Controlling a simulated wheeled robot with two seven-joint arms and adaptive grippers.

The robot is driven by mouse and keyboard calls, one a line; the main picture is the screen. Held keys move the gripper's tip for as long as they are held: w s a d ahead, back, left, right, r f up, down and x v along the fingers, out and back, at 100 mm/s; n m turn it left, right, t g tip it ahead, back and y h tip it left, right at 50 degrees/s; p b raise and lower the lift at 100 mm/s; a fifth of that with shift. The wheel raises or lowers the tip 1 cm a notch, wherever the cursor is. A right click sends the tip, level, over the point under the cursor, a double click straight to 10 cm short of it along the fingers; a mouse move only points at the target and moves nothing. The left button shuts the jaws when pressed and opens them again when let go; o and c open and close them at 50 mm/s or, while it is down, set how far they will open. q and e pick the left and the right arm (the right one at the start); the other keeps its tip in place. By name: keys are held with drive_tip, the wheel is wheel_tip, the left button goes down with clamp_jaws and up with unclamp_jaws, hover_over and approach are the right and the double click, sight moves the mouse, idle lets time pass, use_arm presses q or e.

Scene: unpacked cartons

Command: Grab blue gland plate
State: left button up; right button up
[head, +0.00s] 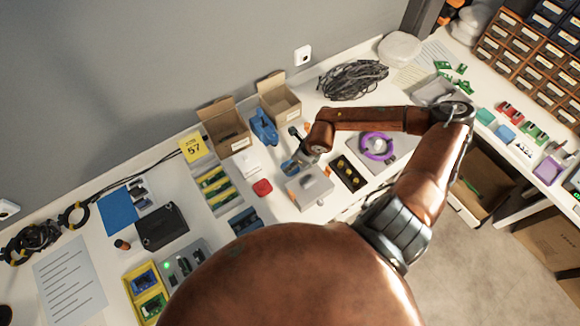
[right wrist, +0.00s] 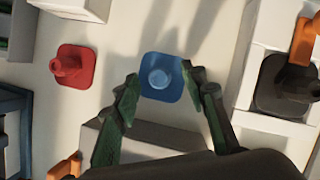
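The blue gland plate (right wrist: 160,78) is a rounded square with a round boss, lying on the white surface in the right wrist view. In the head view it is a small blue patch (head: 289,167) by my right gripper (head: 302,157), partly hidden. In the right wrist view the fingers of my right gripper (right wrist: 160,84) are spread, one on each side of the blue plate's near part. I cannot tell whether they touch it. A red gland plate (right wrist: 73,65) lies to the left and a black one (right wrist: 285,85) to the right. My left gripper is not in view.
A grey box (head: 310,187) stands close in front of the right gripper. Open cartons (head: 228,127) and a blue tool-like object (head: 263,127) stand behind. A yellow-edged tray (head: 215,188) is to the left. The red plate (head: 262,187) is nearby.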

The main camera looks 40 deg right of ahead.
clamp_jaws()
idle(0.5)
